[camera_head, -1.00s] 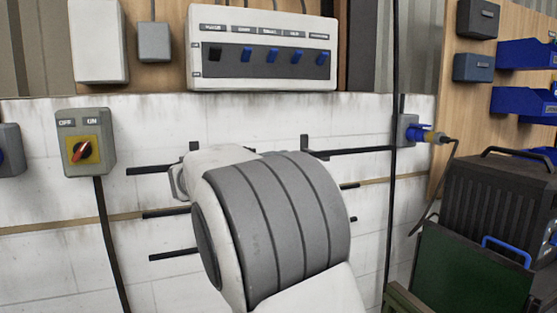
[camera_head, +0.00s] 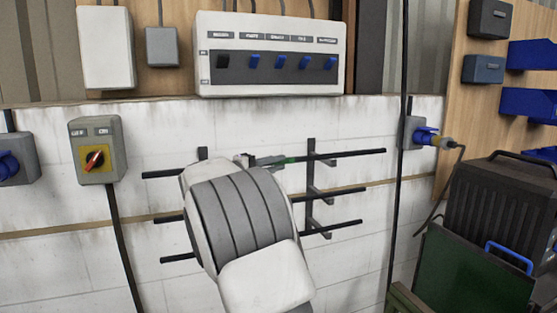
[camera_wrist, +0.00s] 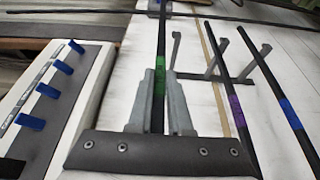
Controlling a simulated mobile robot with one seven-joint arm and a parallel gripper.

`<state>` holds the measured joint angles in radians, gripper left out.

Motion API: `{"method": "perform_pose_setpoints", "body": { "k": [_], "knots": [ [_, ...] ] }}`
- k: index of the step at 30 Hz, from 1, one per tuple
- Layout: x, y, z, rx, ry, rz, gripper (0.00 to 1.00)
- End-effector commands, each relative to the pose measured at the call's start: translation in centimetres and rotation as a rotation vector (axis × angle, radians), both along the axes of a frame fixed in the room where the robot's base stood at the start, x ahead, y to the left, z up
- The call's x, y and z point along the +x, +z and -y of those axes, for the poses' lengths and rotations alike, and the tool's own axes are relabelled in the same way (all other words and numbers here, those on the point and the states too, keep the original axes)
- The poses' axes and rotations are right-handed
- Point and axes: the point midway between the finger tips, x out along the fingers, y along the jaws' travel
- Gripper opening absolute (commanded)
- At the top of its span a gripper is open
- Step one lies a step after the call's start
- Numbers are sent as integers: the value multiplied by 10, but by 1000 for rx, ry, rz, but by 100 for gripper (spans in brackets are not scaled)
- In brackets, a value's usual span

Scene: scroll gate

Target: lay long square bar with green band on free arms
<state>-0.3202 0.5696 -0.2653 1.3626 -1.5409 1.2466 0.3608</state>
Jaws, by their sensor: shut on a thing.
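The long dark bar with the green band (camera_wrist: 160,75) is held in my gripper (camera_wrist: 160,90), whose two grey fingers are shut on it at the band. In the head view my gripper (camera_head: 268,162) and the bar (camera_head: 355,153) show in front of the wall rack (camera_head: 312,215), at its top arms. The bar runs nearly level across both uprights. In the wrist view it lies close beside the top rack arm (camera_wrist: 175,50); I cannot tell if they touch. My arm hides the bar's middle-left part in the head view.
A purple-banded bar (camera_wrist: 237,108) and a blue-banded bar (camera_wrist: 288,108) lie at the lower rack arms. A switch panel (camera_head: 270,65) is above. A switch box (camera_head: 97,150) is left, a hanging cable (camera_head: 397,200) and plug (camera_head: 425,136) right.

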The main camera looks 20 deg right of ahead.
Motion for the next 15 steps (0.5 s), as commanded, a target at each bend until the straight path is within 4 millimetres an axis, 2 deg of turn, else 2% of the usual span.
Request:
{"method": "perform_pose_setpoints", "body": {
  "k": [1,15],
  "knots": [
    [3,7,1,-4,-2,6,0],
    [34,6,2,-4,-3,6,0]
  ]
}}
